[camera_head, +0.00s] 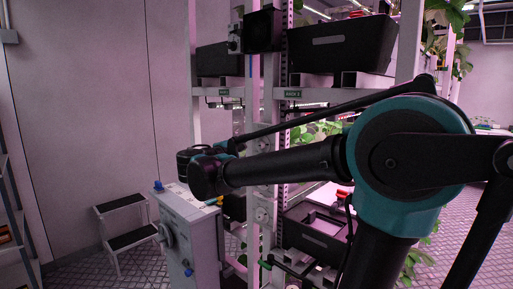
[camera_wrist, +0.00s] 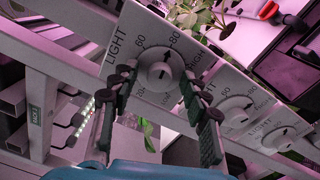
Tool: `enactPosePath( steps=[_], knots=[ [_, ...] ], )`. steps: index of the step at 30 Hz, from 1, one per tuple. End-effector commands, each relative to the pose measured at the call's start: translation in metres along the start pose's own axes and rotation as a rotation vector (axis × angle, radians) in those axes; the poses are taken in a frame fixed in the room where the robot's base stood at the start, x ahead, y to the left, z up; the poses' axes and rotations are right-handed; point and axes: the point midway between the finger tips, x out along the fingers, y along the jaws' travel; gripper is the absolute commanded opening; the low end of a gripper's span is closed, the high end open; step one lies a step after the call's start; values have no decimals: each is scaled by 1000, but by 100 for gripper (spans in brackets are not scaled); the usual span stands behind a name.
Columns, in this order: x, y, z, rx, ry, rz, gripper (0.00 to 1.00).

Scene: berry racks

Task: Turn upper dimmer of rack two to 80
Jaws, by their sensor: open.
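My gripper (camera_wrist: 158,82) is open, with one finger on each side of this knob. I cannot tell whether the fingers touch it, and the pointer's exact setting is unclear. A second LIGHT dimmer (camera_wrist: 237,110) and a third (camera_wrist: 280,138) lie to the lower right. A rack label (camera_wrist: 36,116) shows at the left. In the head view, the rack labelled RACK 2 (camera_head: 292,93) stands behind my arm, and my fingers are hidden.
A grey cabinet (camera_head: 190,232) with a round handle stands left of the rack, below my wrist. A step stool (camera_head: 127,232) stands by the wall. Black crates (camera_head: 340,45) sit on the upper shelf. Green leaves (camera_wrist: 190,17) hang close behind the nearest dimmer plate.

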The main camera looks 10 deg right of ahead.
Motion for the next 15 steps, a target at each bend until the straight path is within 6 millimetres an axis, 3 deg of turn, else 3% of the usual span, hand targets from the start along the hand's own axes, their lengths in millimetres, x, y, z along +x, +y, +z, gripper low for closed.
enactPosePath(
  steps=[5,15],
  knots=[
    [-21,0,-1,0,4,1,46],
    [-84,0,-1,0,5,2,46]
  ],
)
